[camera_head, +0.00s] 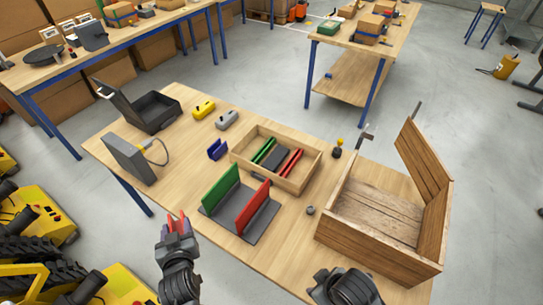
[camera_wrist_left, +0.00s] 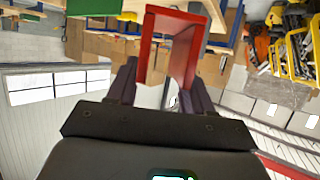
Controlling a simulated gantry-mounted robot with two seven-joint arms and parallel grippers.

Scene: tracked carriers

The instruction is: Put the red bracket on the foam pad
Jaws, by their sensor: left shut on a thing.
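The red bracket (camera_head: 180,224) is a small channel shape with upright flanges. My left gripper (camera_head: 176,236) is shut on it and holds it off the front left edge of the table. In the left wrist view the red bracket (camera_wrist_left: 158,22) stands up between the two dark fingers (camera_wrist_left: 160,82). A flat dark grey pad (camera_head: 228,226) lies on the table, with a green panel (camera_head: 221,188) and a red panel (camera_head: 252,207) standing on it. I cannot tell for certain whether this is the foam pad. The fingers of my right gripper do not show.
A wooden tray (camera_head: 240,163) with coloured parts sits behind the pad. A blue bracket (camera_head: 217,149) lies left of the tray. An open wooden crate (camera_head: 376,242) stands at the right, and an open black case (camera_head: 151,113) and grey box (camera_head: 130,158) at the left.

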